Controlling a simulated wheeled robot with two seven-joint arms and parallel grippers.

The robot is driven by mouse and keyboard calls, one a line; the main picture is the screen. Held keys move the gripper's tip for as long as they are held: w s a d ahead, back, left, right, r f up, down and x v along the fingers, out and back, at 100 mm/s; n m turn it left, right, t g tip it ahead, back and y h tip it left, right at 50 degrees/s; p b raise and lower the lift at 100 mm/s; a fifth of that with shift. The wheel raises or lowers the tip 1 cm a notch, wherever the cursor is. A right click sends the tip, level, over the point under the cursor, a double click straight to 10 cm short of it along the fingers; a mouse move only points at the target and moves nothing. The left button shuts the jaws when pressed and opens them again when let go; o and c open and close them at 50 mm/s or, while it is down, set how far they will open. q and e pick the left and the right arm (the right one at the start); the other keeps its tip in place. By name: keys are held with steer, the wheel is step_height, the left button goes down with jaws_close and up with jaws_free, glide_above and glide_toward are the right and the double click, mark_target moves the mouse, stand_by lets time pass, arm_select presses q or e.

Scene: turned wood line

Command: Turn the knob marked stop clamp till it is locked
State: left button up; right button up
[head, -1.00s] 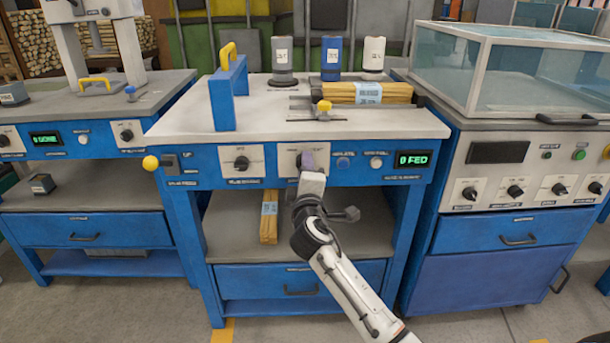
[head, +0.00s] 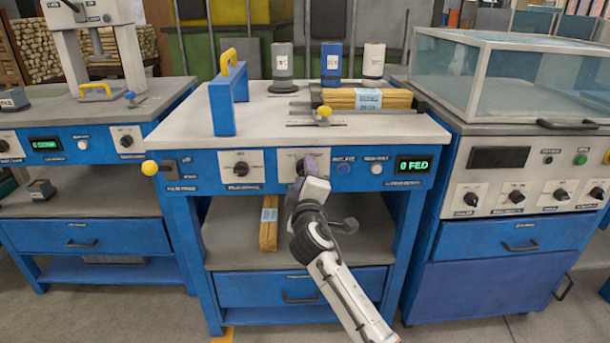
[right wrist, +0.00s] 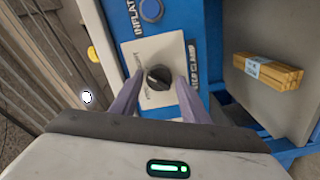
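The knob (head: 300,167), dark on a pale square plate (head: 288,163), sits in the middle of the centre bench's blue front panel. In the right wrist view the knob (right wrist: 158,77) shows with a label beside it ending in CLAMP; its pointer setting is too small to read surely. My right gripper (head: 318,162) is in front of the plate and partly covers it. In the right wrist view my right gripper (right wrist: 158,90) is open, one finger either side of the knob, with gaps showing. I cannot tell how deep the fingertips reach. My left gripper is out of view.
Another knob (head: 240,168) is to the left, and buttons (head: 343,167) and a display reading 0 FED (head: 413,164) to the right. A yellow-ball lever (head: 150,168) sticks out at the left corner. A wood bundle (head: 269,222) lies on the shelf below.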

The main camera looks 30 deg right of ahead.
steer(key=shift+o, duration=0.7)
arm_select(q)
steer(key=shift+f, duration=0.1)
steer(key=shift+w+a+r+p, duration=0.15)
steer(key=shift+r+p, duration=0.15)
steer(key=shift+p, duration=0.35)
arm_select(e)
steer(key=v, duration=1)
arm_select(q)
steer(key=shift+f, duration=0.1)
arm_select(e)
steer(key=shift+s+a, duration=0.1)
steer(key=shift+a, duration=0.05)
